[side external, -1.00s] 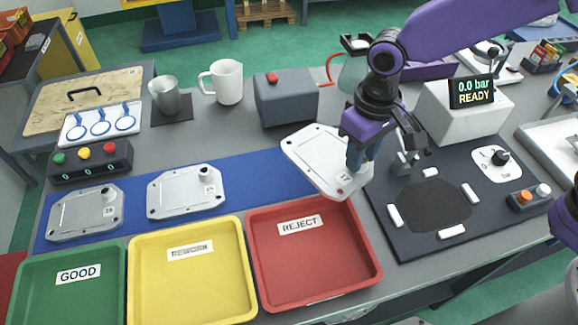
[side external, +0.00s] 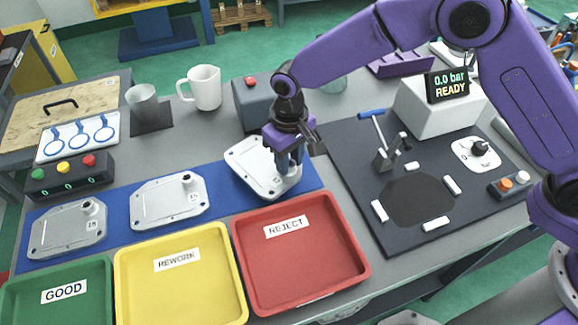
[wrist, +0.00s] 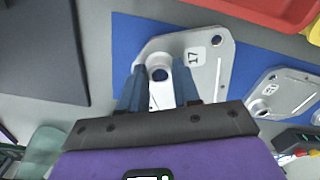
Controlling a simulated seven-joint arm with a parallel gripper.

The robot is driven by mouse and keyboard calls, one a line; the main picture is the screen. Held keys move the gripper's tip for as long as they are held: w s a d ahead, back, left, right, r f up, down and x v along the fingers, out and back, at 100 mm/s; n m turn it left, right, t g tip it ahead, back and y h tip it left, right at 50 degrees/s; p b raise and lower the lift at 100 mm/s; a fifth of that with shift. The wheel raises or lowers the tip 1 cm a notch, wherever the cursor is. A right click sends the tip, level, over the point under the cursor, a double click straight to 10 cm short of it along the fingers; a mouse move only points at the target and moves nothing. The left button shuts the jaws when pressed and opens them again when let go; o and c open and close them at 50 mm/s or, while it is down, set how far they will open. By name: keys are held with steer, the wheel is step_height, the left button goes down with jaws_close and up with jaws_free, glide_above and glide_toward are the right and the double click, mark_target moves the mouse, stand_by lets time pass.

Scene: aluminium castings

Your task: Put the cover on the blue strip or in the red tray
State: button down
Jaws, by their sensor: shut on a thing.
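The cover (side external: 251,164) is a flat silver casting with a raised boss and a label. My gripper (side external: 289,178) is shut on its boss, at the right end of the blue strip (side external: 222,191). In the wrist view the cover (wrist: 213,72) shows the label 17, and my fingers (wrist: 158,92) stand either side of the boss. The red tray (side external: 350,282) is in front, labelled REJECT, and empty.
Two similar covers (side external: 168,200) (side external: 66,230) lie on the strip to the left. A yellow tray (side external: 180,308) and a green tray (side external: 60,312) stand in front. A grey box (side external: 252,106) with a red button stands behind. The black fixture mat (side external: 340,150) is at right.

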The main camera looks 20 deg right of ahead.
steer(key=shift+f, duration=1.5)
steer(key=shift+f, duration=0.15)
steer(key=c, duration=0.8)
jaws_free()
step_height(320, 180, up, 12)
